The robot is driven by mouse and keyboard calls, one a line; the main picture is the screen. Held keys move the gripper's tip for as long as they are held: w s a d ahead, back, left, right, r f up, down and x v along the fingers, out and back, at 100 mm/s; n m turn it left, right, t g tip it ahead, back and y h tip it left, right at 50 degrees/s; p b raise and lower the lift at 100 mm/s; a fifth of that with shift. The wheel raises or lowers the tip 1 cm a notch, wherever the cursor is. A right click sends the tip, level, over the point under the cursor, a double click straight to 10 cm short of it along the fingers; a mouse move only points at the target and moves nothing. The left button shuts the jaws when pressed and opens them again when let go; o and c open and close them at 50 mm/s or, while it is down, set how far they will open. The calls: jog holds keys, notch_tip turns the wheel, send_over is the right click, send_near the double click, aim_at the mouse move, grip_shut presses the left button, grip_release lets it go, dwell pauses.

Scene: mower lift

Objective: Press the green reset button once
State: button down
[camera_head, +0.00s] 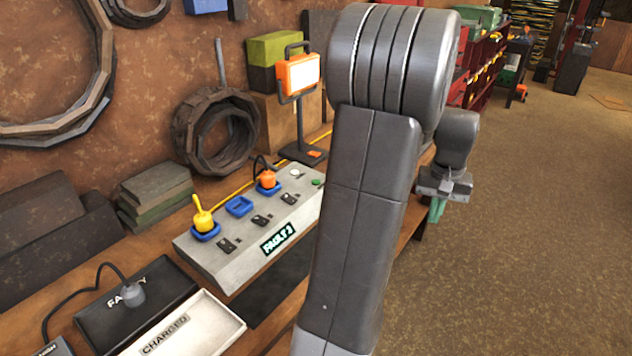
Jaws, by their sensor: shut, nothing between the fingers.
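The green button (317,182) is a small round cap at the far right end of the grey control box (218,264), close to the edge of my arm. My gripper (436,212) is shut and empty. It hangs to the right of the box, past the bench edge, apart from the button and partly behind my arm. The box also carries a yellow plug (202,217), an orange plug (268,179), an empty blue socket (239,206) and a lit green display (278,240), whose text is hard to read. My arm hides the box's right end.
A work lamp (298,75) stands behind the box, next to a coil of tyres (214,130). A black tray marked FAULTY (165,278) holds a grey plug (132,292). A white tray marked CHARGED (224,318) looks empty. Open floor (530,230) lies to the right.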

dwell(0.9)
jog(key=w+a+n+t+h+p, duration=0.4)
jog(key=w+a+n+h, duration=0.3)
jog(key=n, duration=1.3)
jog(key=w+a+t, duration=0.1)
jog(key=w+a, duration=0.3)
jog(key=w, duration=0.1)
jog(key=shift+a+r+t, duration=0.25)
jog(key=shift+a+t, duration=0.05)
jog(key=shift+a, duration=0.05)
jog(key=shift+w, duration=0.1)
